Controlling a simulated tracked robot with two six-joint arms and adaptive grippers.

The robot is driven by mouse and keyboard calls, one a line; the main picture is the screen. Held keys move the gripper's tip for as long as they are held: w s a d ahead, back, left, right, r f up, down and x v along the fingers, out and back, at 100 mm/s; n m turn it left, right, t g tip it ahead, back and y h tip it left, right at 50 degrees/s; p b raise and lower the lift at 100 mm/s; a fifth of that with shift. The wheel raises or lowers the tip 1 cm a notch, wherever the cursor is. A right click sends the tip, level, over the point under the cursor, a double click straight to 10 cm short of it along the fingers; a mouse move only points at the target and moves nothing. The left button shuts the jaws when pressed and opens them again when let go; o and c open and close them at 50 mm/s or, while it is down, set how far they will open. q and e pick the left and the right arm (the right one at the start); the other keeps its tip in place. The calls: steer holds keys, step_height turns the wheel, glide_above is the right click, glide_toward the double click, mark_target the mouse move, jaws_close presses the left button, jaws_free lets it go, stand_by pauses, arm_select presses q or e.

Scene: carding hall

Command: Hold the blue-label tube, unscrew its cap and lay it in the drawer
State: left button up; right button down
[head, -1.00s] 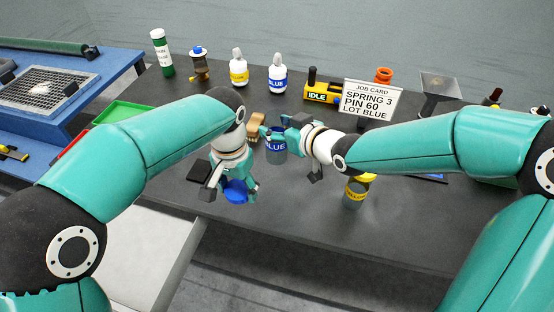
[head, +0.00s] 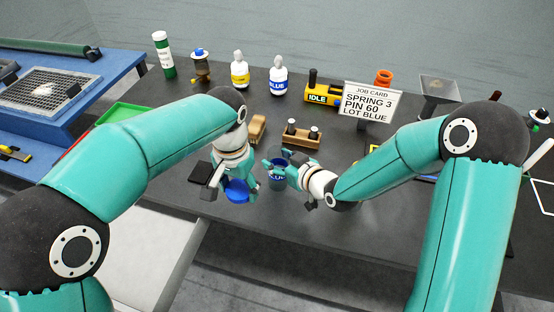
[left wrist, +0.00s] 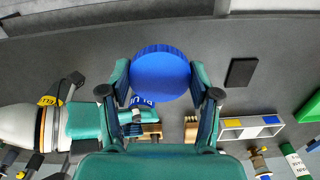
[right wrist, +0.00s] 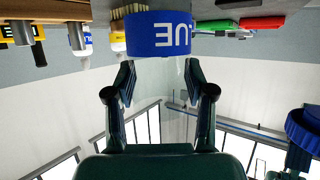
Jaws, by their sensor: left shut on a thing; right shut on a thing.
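My left gripper (head: 236,180) is shut on a round blue cap (head: 237,192), which is off the tube and above the bench's front edge. The cap fills the space between the fingers in the left wrist view (left wrist: 161,73). My right gripper (head: 278,164) is shut on the clear blue-label tube (head: 278,181), just right of the cap. Its blue label shows in the right wrist view (right wrist: 160,35), with the fingers on the clear part. The open white drawer (head: 150,245) is below the bench at lower left, partly hidden by my left arm.
A dark pad (head: 199,172) lies left of my left gripper. White bottles (head: 278,78), a job card (head: 372,102) and a green tray (head: 124,113) stand further back. The front bench between them is mostly clear.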

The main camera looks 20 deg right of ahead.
steer(key=shift+f, duration=0.1)
steer(key=c, duration=0.5)
jaws_free()
steer(key=shift+o, duration=0.5)
